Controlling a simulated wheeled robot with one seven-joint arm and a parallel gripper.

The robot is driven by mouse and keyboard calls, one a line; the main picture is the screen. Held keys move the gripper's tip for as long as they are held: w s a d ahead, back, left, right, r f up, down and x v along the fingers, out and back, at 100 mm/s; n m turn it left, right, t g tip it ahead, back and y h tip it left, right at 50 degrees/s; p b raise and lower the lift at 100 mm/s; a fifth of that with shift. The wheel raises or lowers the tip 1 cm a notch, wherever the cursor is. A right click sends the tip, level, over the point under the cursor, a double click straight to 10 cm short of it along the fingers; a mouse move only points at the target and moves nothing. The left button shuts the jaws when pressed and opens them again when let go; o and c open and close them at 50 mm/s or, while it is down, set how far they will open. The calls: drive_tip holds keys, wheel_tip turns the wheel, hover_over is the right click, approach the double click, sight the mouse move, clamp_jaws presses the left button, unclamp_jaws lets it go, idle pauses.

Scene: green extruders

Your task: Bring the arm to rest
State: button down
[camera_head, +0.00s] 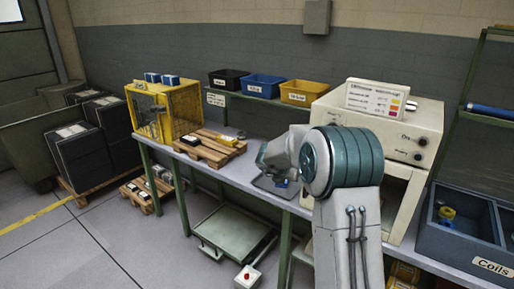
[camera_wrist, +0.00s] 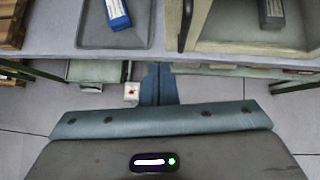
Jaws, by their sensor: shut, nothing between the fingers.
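My gripper (camera_wrist: 158,83) shows in the wrist view as two dark blue fingers pressed together, with nothing between them. It points toward the front edge of the bench (camera_wrist: 215,50). In the head view my arm reaches over the bench in front of the white machine, and the fingers cannot be made out there. A grey tray (camera_wrist: 90,35) lies on the bench beyond the fingers, holding a blue and white box (camera_wrist: 117,14). The fingers appear apart from both.
A wooden pallet (camera_head: 210,150) and yellow cage (camera_head: 180,110) are further left. A blue-grey bin (camera_head: 455,245) is at right.

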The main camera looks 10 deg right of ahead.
drive_tip(key=a+r+n+t+y, duration=0.1)
drive_tip(key=a+r+n+t, duration=0.2)
drive_tip(key=r+n, duration=0.4)
drive_tip(key=s+a+r+n+t+y, duration=0.1)
drive_tip(key=s+a+r+n+y, duration=0.3)
drive_tip(key=s+n, duration=0.4)
drive_tip(key=s+a+r+n+y, duration=0.3)
drive_tip(key=s+a+n, duration=0.3)
drive_tip(key=n, duration=0.5)
drive_tip(key=s+d+f+n+g+h, duration=0.1)
drive_tip(key=s+f+n+g, duration=0.3)
drive_tip(key=s+n, duration=0.4)
drive_tip(key=s+d+f+n+g+h, duration=0.1)
drive_tip(key=s+n, duration=0.8)
drive_tip(key=s, duration=1)
wheel_tip(320, 180, down, 3)
drive_tip(key=d+g, duration=0.1)
drive_tip(key=g, duration=0.1)
drive_tip(key=shift+s+d+n+g, duration=0.15)
drive_tip(key=shift+s+n+g, duration=0.15)
drive_tip(key=shift+s+g, duration=0.1)
drive_tip(key=shift+f, duration=0.1)
